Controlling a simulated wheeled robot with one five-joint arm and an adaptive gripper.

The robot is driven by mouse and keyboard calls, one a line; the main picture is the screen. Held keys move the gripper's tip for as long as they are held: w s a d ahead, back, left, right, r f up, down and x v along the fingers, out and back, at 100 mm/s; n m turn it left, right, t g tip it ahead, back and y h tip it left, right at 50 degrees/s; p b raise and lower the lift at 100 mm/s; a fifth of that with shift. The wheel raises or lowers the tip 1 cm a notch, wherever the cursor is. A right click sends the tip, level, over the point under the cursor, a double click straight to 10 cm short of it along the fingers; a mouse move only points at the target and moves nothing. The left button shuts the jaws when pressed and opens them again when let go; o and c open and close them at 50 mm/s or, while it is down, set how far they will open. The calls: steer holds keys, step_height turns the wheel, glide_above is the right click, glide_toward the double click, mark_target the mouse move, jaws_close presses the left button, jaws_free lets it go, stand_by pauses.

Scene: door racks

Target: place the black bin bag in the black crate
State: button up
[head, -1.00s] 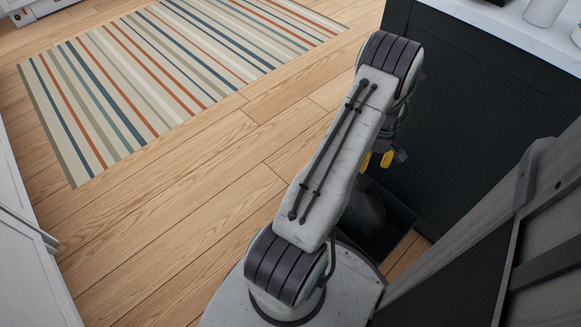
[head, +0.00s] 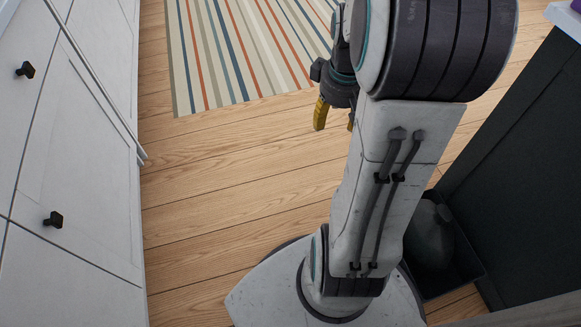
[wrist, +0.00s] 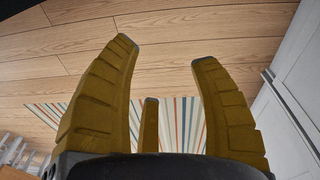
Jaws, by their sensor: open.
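The black crate (head: 467,268) stands on the floor at the lower right of the head view, between my base and a dark cabinet. The black bin bag (head: 430,238), a dark rounded lump, sits inside it; my arm hides the left part of both. My gripper (head: 335,116) is to the left of the crate and well above the floor, with its yellow fingers spread and empty. In the wrist view the fingers (wrist: 163,62) stand wide apart with only floor and rug beyond them. Neither crate nor bag shows there.
A white cabinet (head: 75,150) with black knobs runs along the left. A dark cabinet (head: 525,165) with a light top stands at the right, close to the crate. A striped rug (head: 240,50) lies farther off. The wooden floor (head: 240,190) between is clear.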

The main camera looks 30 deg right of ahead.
steer(key=s+a+r, duration=0.1)
steer(key=s+a, duration=0.3)
steer(key=a, duration=0.4)
steer(key=s+a+r+n+t, duration=0.1)
steer(key=s+a, duration=0.3)
steer(key=a, duration=0.5)
steer(key=shift+s+a+r+y, duration=0.25)
steer(key=shift+r+y, duration=0.15)
steer(key=shift+r, duration=0.4)
steer(key=shift+w, duration=0.1)
